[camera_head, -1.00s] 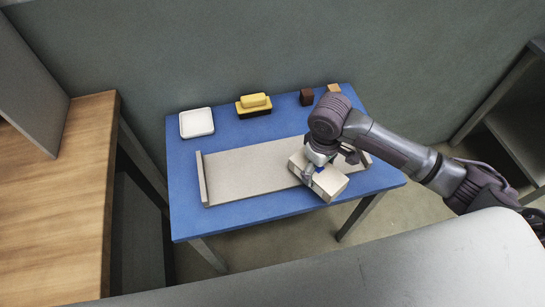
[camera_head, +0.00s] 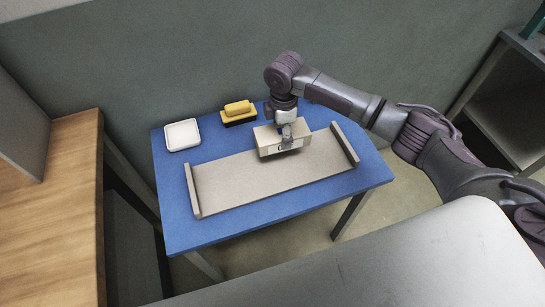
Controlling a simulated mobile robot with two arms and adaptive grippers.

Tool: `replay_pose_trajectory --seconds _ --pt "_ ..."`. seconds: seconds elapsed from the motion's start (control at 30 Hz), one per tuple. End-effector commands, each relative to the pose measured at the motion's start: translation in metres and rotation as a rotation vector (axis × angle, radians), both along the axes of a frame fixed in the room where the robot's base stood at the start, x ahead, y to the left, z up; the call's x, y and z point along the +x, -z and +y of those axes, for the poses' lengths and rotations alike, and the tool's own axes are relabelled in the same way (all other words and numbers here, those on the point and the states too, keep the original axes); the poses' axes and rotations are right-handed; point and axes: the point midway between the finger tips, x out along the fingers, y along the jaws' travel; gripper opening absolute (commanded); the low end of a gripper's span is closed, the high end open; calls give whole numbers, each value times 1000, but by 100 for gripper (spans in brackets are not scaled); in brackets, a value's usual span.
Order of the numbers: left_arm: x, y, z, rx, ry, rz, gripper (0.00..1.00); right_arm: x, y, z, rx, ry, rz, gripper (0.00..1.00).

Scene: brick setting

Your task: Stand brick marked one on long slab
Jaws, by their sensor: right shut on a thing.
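The long slab (camera_head: 240,182) is a flat grey-beige board with a raised strip at each end, lying on the blue table (camera_head: 180,228). My right gripper (camera_head: 286,130) comes down from above and is shut on a pale beige brick (camera_head: 266,143). A white label with a dark mark shows on the brick's front face; the mark is too small to read. The brick is at the slab's back edge, right of its middle. I cannot tell whether it touches the slab. The fingertips are partly hidden against the brick. My left gripper is not in view.
A white square dish (camera_head: 182,135) stands at the table's back left. A yellow-topped brush or sponge block (camera_head: 238,112) with a dark base is right of it. A wooden counter (camera_head: 60,210) is at the left and a grey shelf (camera_head: 505,105) at the right. The slab's left part is bare.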

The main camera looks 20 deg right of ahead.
Motion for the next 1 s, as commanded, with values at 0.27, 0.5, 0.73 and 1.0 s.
replay_pose_trajectory --seconds 0.27,0.5,0.73,1.0 --pt "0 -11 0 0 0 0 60 -29 26 35 1 0 -1 19" --pt "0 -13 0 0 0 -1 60 -33 47 39 -1 4 1 19" --pt "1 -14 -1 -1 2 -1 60 -33 70 39 0 2 -2 19" --pt "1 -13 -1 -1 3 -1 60 -32 71 38 0 2 -2 19"
